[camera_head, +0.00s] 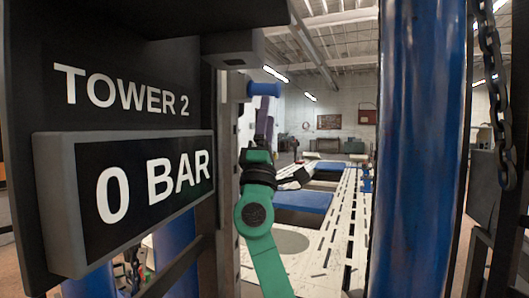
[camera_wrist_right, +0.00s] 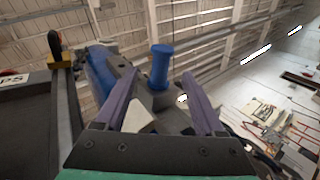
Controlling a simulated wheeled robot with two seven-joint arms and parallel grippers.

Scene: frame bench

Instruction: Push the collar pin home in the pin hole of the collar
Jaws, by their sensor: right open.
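The blue collar pin (camera_head: 265,89) sticks out to the right from a grey block, which looks like the collar (camera_head: 237,88), beside the sign. Its head and part of its shank show outside; the pin hole itself is hidden. My right gripper (camera_head: 265,112), with purple fingers on a green arm, is just below the pin, fingers pointing up. In the right wrist view the pin (camera_wrist_right: 160,68) appears between the two open purple fingers (camera_wrist_right: 160,82), with visible room on both sides. I cannot tell its depth from the fingertips. My left gripper is not in view.
A dark sign (camera_head: 120,95) reading "TOWER 2" and a "0 BAR" display (camera_head: 150,190) fill the left. A blue column (camera_head: 415,150) and a hanging chain (camera_head: 495,80) stand at right. A long slotted white bench (camera_head: 340,225) runs back between them.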

